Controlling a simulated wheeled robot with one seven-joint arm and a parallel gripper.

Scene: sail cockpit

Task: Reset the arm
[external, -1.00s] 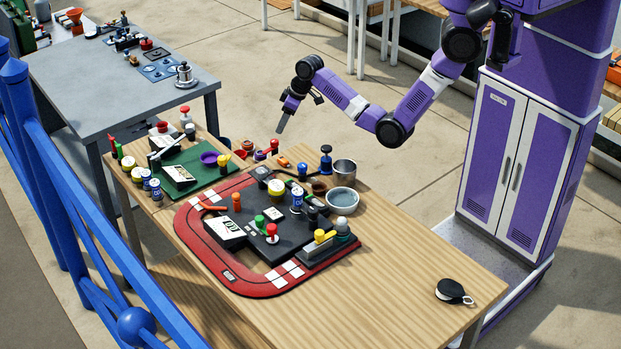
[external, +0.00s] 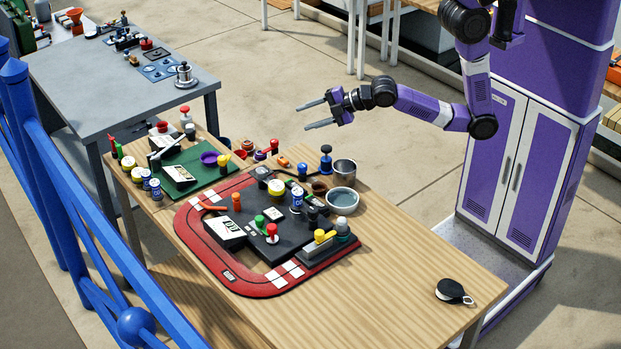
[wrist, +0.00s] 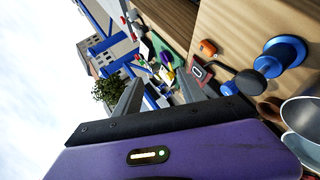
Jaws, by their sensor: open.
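My gripper (external: 318,115) is open and empty in the external view. It is held in the air above and behind the far edge of the wooden table (external: 415,255), with its fingers pointing left and roughly level. In the wrist view my gripper (wrist: 158,95) shows its two grey fingers apart, with nothing between them that they hold. My purple arm is bent back toward my body at the right.
On the table are a red track-shaped mat (external: 190,235) with several levers and knobs, metal bowls (external: 342,200), a blue-handled knob (external: 326,158) and a black round block (external: 450,291). A blue railing (external: 60,190) runs along the left. The table's right part is mostly bare.

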